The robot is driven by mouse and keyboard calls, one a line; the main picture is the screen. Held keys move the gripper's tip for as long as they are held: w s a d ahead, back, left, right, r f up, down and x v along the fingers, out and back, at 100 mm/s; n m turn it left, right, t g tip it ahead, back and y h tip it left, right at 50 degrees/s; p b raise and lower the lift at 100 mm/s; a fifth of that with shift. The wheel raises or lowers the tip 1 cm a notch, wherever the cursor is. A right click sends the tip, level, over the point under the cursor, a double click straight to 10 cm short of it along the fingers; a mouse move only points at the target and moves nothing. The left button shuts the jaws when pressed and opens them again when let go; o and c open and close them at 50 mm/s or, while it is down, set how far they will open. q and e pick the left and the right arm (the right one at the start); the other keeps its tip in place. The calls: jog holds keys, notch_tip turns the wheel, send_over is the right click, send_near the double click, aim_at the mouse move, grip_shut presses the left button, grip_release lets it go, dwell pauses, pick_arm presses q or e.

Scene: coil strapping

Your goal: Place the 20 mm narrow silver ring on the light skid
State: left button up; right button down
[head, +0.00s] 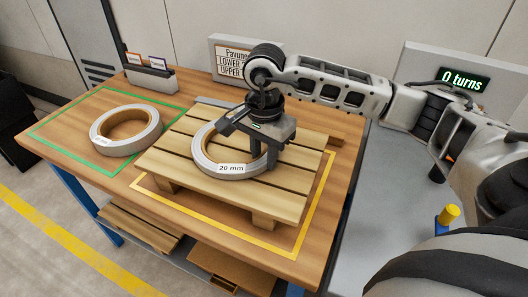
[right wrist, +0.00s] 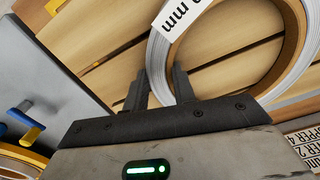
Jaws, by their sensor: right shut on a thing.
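The silver ring with a "20 mm" label (head: 228,170) is over the slats of the light wooden skid (head: 180,171), lying flat; I cannot tell whether it touches them. In the right wrist view the ring (right wrist: 293,68) curves past the fingers with its label at the top. My right gripper (head: 264,158) reaches down at the ring's right side and is shut on its wall, one finger inside and one outside, as the right wrist view shows (right wrist: 160,88). My left gripper is not in view.
Another silver ring (head: 126,148) lies inside the green outline at the table's left. A yellow outline (head: 293,252) surrounds the skid. A small holder with cards (head: 150,77) and a sign (head: 232,62) stand behind. A display (head: 464,78) reads "0 turns". Another pallet (head: 128,234) is below the table.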

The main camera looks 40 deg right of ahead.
jog(key=c, duration=1.1)
grip_release()
jog(key=shift+c, duration=0.2)
jog(key=shift+r, duration=0.15)
notch_tip(320, 180, up, 12)
jog(key=shift+s, duration=0.15)
